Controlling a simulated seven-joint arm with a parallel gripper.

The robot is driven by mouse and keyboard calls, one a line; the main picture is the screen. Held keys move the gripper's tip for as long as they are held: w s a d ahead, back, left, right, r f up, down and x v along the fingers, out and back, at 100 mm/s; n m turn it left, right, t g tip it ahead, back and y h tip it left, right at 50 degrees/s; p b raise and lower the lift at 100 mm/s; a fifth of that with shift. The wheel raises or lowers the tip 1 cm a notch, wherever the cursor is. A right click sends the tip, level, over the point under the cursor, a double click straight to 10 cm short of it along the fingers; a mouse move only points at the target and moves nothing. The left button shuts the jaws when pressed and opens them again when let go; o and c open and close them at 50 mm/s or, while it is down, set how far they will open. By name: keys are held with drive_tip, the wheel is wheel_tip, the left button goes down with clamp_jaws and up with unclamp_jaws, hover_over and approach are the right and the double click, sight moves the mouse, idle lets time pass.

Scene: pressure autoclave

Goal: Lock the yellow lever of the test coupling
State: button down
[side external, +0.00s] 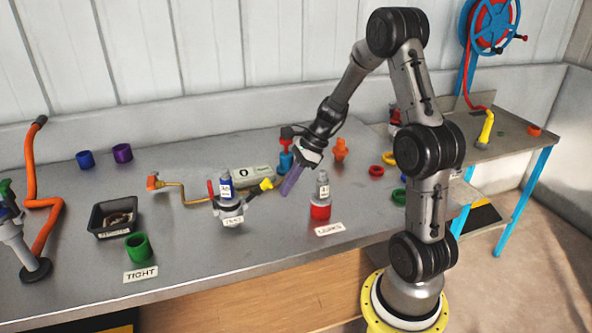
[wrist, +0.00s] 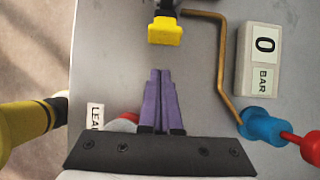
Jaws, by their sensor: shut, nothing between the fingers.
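The test coupling (side external: 229,209) stands on the bench behind a TEST label, with a blue-banded bottle-like part on top. Its yellow lever (side external: 266,184) sticks out to the right on a dark arm and slants upward. A red lever (side external: 211,189) is on its left side. In the wrist view the yellow lever's end (wrist: 164,31) lies just beyond my fingertips, with a gap between. My gripper (side external: 286,190) has purple fingers pointing down, right of the yellow lever. The fingers (wrist: 160,72) are together and empty. Most of the coupling is outside the wrist view.
A 0 BAR gauge (side external: 252,176) and a brass pipe (side external: 184,193) lie behind the coupling. A blue and red valve (side external: 286,161) stands behind my gripper. A grey-topped red part (side external: 321,206) stands right, by the LEAKS label. A green cup (side external: 138,247) and black tray (side external: 112,216) are left.

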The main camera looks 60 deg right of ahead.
sight(268, 181)
drive_tip(key=shift+w+a+r, duration=1.1)
drive_tip(key=shift+r, duration=0.05)
drive_tip(key=shift+w+a+r+g+h, duration=0.1)
drive_tip(key=shift+r+g+h, duration=0.15)
drive_tip(key=shift+g+h, duration=0.05)
drive_tip(key=shift+w+r, duration=0.1)
drive_tip(key=shift+r, duration=0.05)
drive_tip(key=shift+w+a+r+g+h, duration=0.3)
drive_tip(key=shift+a+r+g+h, duration=0.1)
drive_tip(key=shift+g+h, duration=0.1)
drive_tip(key=shift+w+a+r+g+h, duration=0.55)
drive_tip(key=shift+r+g+h, duration=0.15)
drive_tip(key=shift+g+h, duration=0.15)
drive_tip(key=w+a+g+h, duration=0.1)
drive_tip(key=w+a+r+g+h, duration=0.1)
drive_tip(key=g+h, duration=0.1)
drive_tip(key=shift+w+a+r, duration=0.3)
drive_tip(key=shift+w+a, duration=0.3)
drive_tip(key=shift+a, duration=0.05)
